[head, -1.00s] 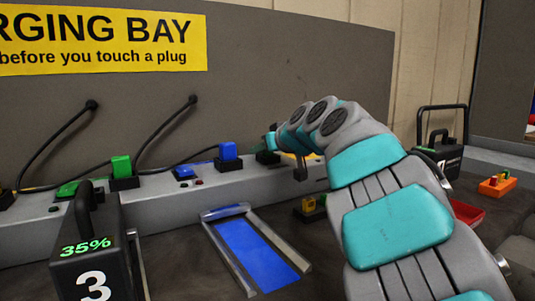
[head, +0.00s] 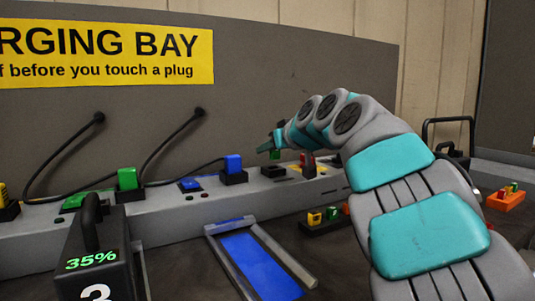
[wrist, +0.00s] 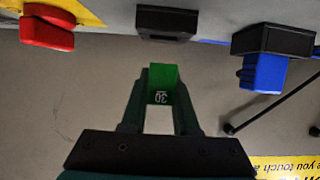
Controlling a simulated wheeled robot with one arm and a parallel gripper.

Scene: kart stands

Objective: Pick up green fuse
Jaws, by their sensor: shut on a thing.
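The green fuse (wrist: 162,79), marked 30, is between the two fingertips of my gripper (wrist: 160,88) in the wrist view. My gripper is shut on it. In the head view the fuse (head: 274,154) shows as a small green block under my gripper (head: 272,147), partly hidden by it. It is held above an empty black holder (head: 273,171) on the grey ledge, with a gap between them. The same holder (wrist: 166,22) shows beyond the fuse in the wrist view.
A blue plug (head: 233,163) and a red block (head: 307,160) stand on either side. A green plug (head: 127,178) is farther left. The black 35% battery (head: 97,258) stands in front left. An orange tray (head: 506,201) is far right. Cables hang behind the ledge.

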